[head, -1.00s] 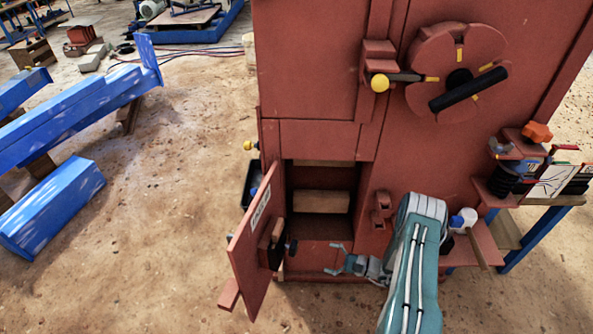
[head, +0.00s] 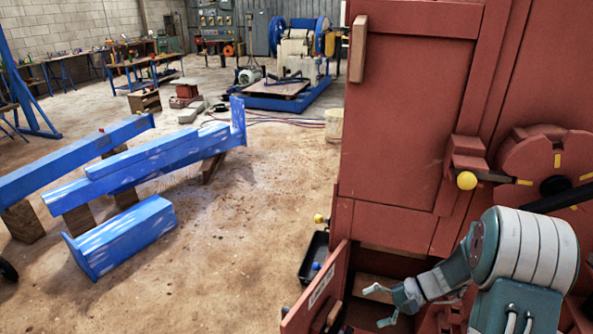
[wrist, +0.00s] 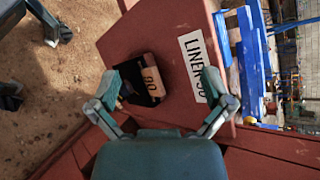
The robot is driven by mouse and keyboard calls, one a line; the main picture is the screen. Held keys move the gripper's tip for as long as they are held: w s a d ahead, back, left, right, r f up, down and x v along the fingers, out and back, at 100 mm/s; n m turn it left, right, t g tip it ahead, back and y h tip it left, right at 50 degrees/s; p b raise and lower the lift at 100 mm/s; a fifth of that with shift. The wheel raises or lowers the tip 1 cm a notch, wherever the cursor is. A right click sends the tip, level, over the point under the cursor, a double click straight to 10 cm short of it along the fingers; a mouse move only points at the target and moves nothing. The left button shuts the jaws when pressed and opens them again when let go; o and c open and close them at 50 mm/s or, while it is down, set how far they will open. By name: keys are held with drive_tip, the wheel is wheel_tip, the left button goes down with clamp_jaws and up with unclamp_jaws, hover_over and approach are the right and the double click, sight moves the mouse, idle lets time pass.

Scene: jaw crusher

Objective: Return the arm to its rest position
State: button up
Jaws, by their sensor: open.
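My gripper (head: 384,303) is open and empty at the lower right of the head view, in front of the red cabinet's open lower compartment. My arm (head: 520,255) reaches to it from the right edge. In the wrist view my gripper (wrist: 160,105) has its two fingers spread wide, with the open red door (wrist: 150,40) beyond them.
The red cabinet (head: 400,120) fills the right side, with a yellow-knobbed lever (head: 466,180) and a round wheel (head: 550,165). The open door (head: 318,290) sticks out low. Blue beams (head: 150,165) lie on blocks at left. Bare floor (head: 240,240) is clear between.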

drive_tip(key=s+a+r+n+t+h, duration=0.3)
drive_tip(key=s+r+h, duration=0.8)
drive_tip(key=s+r, duration=0.9)
drive_tip(key=shift+s+r+n+t+h, duration=0.35)
drive_tip(key=shift+r+n+t, duration=0.85)
drive_tip(key=shift+n, duration=1)
drive_tip(key=shift+w+a+f, duration=0.1)
drive_tip(key=shift+w+f, duration=0.05)
drive_tip(key=shift+f, duration=0.1)
